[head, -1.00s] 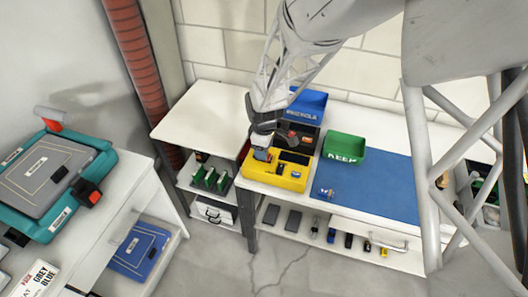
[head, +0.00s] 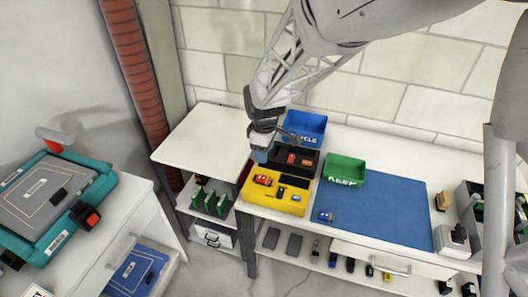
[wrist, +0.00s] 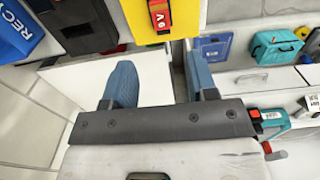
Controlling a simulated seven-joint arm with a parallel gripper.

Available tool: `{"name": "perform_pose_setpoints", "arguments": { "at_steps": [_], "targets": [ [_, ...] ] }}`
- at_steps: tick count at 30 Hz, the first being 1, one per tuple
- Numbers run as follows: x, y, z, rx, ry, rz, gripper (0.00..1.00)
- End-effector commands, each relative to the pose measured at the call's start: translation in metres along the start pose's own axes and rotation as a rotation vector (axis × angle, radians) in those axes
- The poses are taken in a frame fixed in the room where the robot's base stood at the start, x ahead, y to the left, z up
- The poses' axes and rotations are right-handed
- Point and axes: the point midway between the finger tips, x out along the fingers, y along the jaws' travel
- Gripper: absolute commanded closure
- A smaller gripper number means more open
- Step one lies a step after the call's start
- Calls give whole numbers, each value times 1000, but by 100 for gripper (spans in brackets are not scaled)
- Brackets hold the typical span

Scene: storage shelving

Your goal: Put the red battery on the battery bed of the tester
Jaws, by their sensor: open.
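The yellow tester (head: 284,204) stands on the white bench in the head view. A red battery (head: 263,180) lies on the left part of its top. In the wrist view, the yellow tester (wrist: 206,12) is at the top edge, with a red piece marked "9 V" (wrist: 160,16) on it, cut off by the frame. My gripper (head: 261,154) is above and behind the tester's left end, apart from the battery. In the wrist view my gripper (wrist: 162,80) has its two blue fingers wide apart with nothing between them.
A black tray (head: 279,167) with red items stands behind the tester, beside a blue bin (head: 305,127). A green KEEP bin (head: 344,170) and blue mat (head: 382,200) are to the right. The white side table (head: 203,140) is bare.

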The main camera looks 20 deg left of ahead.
Motion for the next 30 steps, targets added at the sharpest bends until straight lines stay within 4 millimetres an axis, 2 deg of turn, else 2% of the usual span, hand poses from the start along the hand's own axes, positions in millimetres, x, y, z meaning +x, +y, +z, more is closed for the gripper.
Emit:
{"name": "perform_pose_setpoints", "arguments": {
  "at_steps": [22,26,30],
  "targets": [
    [-1,0,2,5,1,1,47],
    [-9,0,12,34,4,6,47],
    [-29,0,37,110,12,17,47]
  ]
}}
